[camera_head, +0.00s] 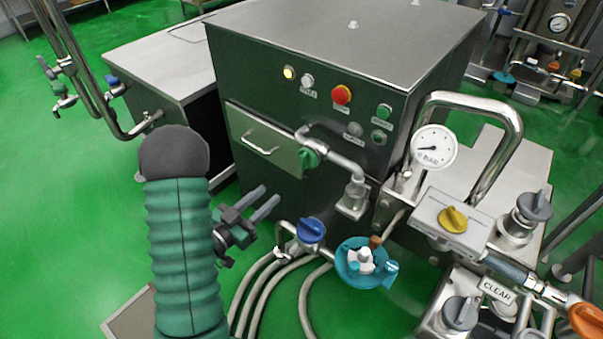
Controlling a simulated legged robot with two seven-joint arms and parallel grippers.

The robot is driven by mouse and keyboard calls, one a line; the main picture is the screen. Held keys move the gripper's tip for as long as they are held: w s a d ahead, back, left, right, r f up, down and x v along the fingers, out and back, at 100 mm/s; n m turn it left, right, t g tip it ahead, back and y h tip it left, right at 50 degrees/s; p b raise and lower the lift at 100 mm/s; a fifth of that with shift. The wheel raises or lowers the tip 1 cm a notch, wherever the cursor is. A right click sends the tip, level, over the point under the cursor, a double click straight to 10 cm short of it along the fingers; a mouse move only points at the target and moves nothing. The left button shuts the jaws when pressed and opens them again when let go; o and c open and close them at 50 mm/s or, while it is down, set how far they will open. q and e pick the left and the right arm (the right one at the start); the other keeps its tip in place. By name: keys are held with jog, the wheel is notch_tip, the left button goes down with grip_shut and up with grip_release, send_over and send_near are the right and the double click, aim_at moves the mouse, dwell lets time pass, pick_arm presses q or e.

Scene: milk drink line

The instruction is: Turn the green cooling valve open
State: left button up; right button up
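A green valve handle (308,159) sits on a steel pipe (338,158) that comes out of the front of the dark steel machine (300,120). Another small green handle (59,89) is on the pipework at the far left; I cannot tell from any label which is the cooling valve. My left gripper (270,194) is below and to the left of the nearer green handle, apart from it. Its two dark fingers are spread with nothing between them. My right gripper is not in view.
A blue valve handle (312,230) and a teal fitting (362,262) sit below the green handle, near grey hoses. A pressure gauge (433,148) and yellow knob (453,218) stand to the right. A drawer handle (259,142) juts from the machine front. Green floor is clear at left.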

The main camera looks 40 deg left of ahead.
pick_arm(q)
jog(key=w+f+b, duration=0.1)
jog(key=w+b, duration=0.3)
send_near(301, 163)
jog(key=w, duration=0.6)
jog(key=w+d, duration=0.1)
jog(key=w, duration=0.1)
jog(key=shift+w, duration=0.35)
jog(key=shift+a, duration=0.1)
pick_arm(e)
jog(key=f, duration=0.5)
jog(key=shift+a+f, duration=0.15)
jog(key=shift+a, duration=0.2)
pick_arm(q)
jog(key=shift+a, duration=0.1)
jog(key=shift+c, duration=0.3)
grip_shut()
